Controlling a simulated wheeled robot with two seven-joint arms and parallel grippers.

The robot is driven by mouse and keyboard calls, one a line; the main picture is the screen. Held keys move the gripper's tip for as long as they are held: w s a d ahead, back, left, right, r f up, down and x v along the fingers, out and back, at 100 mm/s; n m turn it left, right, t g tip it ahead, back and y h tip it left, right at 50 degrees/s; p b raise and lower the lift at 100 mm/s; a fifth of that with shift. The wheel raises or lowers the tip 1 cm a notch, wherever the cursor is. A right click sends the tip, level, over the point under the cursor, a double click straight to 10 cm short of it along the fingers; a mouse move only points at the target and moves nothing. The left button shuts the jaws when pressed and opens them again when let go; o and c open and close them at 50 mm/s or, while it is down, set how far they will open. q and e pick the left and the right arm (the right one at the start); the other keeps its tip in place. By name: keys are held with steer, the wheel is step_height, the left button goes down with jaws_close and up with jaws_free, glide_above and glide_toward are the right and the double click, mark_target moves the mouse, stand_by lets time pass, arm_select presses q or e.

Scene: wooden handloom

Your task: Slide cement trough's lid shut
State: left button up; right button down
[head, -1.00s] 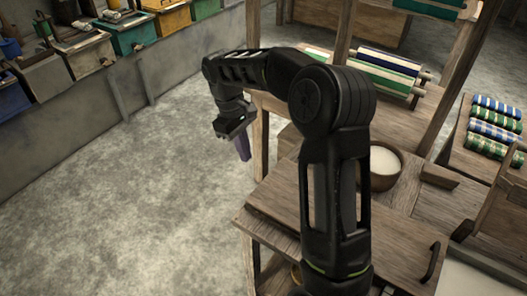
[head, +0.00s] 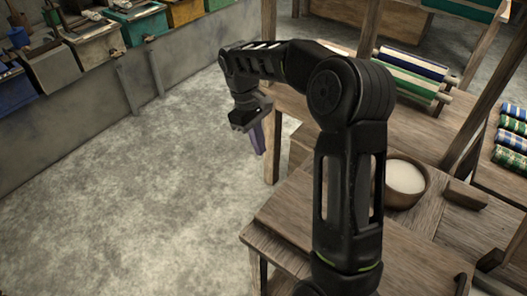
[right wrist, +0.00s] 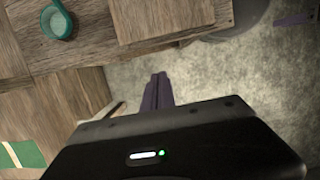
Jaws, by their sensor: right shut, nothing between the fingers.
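A row of coloured troughs stands along the low grey wall at the upper left of the head view. A grey trough (head: 52,72) among them is likely the cement trough; its lid's position is too small to tell. My right gripper (head: 258,139) hangs down, shut and empty, with purple fingers over the floor just left of the wooden loom bench. It is well apart from the troughs. The right wrist view also shows its closed fingers (right wrist: 157,92) above bare floor.
The wooden bench (head: 285,215) stands close on the right, with a bowl of white stuff (head: 404,181) and striped cloth rolls (head: 415,72) beyond. The concrete floor (head: 150,200) between bench and wall is clear. A teal ring-shaped thing (right wrist: 57,22) shows in the right wrist view.

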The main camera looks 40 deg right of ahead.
arm_select(q)
steer(key=shift+r+p, duration=0.55)
steer(key=shift+p, duration=0.5)
arm_select(e)
steer(key=s+d+f, duration=0.1)
steer(key=s+f, duration=0.4)
steer(key=f, duration=0.3)
steer(key=shift+s+d+f, duration=0.15)
steer(key=shift+s+d, duration=0.2)
steer(key=shift+s, duration=0.05)
